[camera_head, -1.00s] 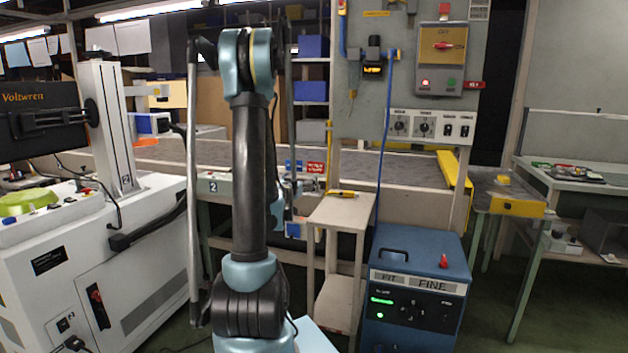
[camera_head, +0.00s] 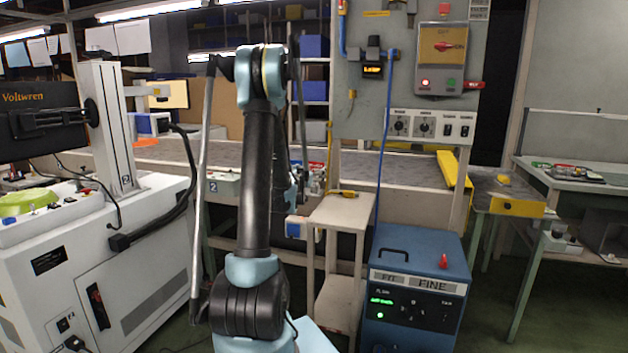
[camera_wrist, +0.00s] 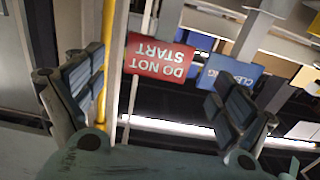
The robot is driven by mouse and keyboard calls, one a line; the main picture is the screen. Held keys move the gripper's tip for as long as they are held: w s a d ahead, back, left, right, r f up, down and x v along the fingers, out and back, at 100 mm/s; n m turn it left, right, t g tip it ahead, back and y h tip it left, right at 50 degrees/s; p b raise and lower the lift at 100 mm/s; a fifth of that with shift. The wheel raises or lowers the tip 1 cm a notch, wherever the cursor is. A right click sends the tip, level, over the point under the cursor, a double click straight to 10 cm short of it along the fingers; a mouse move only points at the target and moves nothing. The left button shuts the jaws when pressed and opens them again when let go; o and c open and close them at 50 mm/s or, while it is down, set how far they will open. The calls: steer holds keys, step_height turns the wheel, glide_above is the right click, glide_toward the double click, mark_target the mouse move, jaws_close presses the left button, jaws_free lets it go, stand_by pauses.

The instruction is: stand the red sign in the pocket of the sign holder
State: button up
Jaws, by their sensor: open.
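The red sign (camera_wrist: 160,58), lettered "DO NOT START", appears upside down in the wrist view. It is ahead of my gripper (camera_wrist: 160,78), between the two spread fingers in the picture. A pale grey stem meets its upper picture edge. My gripper is open with nothing held; any contact with the sign cannot be told. In the head view my gripper (camera_head: 298,193) is by the front of the long bench, and the red sign is not clearly made out there. I cannot identify the sign holder or its pocket in either view.
A blue sign (camera_wrist: 232,75) is right of the red one in the wrist view, and a yellow bar (camera_wrist: 105,60) is to its left. A small stand (camera_head: 340,210) with a yellow-handled tool on top and a blue cabinet (camera_head: 418,275) are right of my arm.

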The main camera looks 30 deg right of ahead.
mark_target(315, 167)
steer(key=x, duration=0.4)
steer(key=shift+r, duration=0.1)
steer(key=shift+s, duration=0.1)
steer(key=c, duration=1.2)
